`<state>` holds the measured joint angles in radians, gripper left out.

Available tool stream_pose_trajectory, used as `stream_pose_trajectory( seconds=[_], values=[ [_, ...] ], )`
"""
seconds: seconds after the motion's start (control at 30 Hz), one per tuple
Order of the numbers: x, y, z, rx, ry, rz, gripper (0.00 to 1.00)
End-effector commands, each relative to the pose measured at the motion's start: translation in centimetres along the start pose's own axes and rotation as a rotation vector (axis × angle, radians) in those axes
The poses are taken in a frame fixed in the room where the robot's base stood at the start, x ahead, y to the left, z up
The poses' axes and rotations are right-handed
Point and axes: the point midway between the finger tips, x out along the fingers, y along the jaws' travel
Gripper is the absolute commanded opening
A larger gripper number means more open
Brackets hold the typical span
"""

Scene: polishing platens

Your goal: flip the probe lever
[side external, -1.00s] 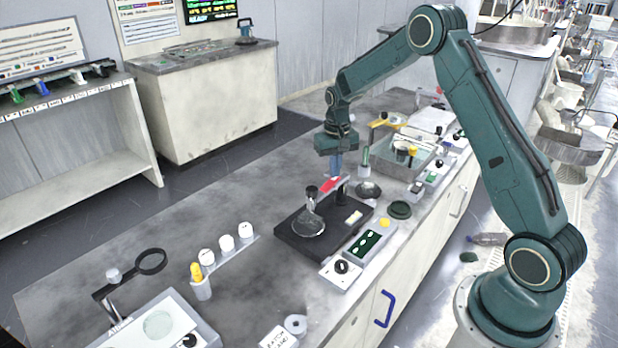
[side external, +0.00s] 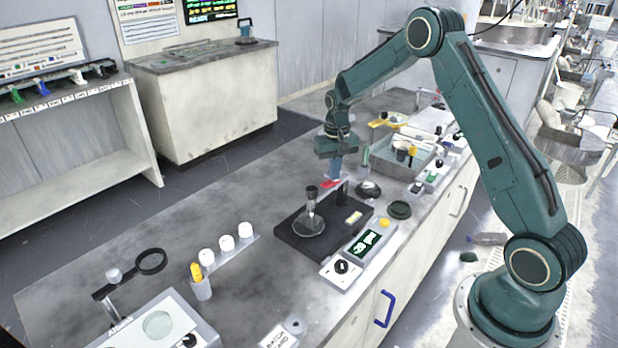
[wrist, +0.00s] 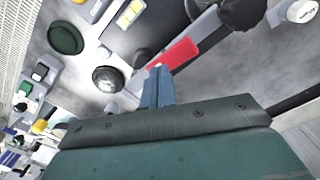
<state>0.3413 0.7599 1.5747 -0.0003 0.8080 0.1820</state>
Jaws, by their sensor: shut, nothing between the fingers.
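The red lever paddle (side external: 331,183) sits at the back of a black base (side external: 327,250), beside a dark post (side external: 342,192). In the wrist view the red paddle (wrist: 180,52) lies at a slant on a grey bar, just past my fingertips. My gripper (side external: 335,179) points down, its blue fingers together and empty. In the wrist view the gripper tips (wrist: 157,68) are at the near end of the red paddle; I cannot tell whether they touch it. A black-topped probe (side external: 311,200) stands over a round clear disc (side external: 308,224) on the base.
A round green-black pad (side external: 400,210) and a grey tray (side external: 412,155) are to the right. White-capped containers (side external: 226,243) stand left; bare bench lies between.

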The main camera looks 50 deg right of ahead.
Motion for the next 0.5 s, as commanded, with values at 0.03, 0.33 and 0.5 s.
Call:
stream_pose_trajectory(
  seconds=[0.03,0.33,0.5],
  values=[
    [-0.1,0.0,0.0,0.0,0.001,0.0,0.0],
    [-1.7,0.0,-0.1,0.0,0.003,0.0,0.0],
    [-2.6,0.0,0.0,0.001,0.001,0.0,0.0]
  ],
)
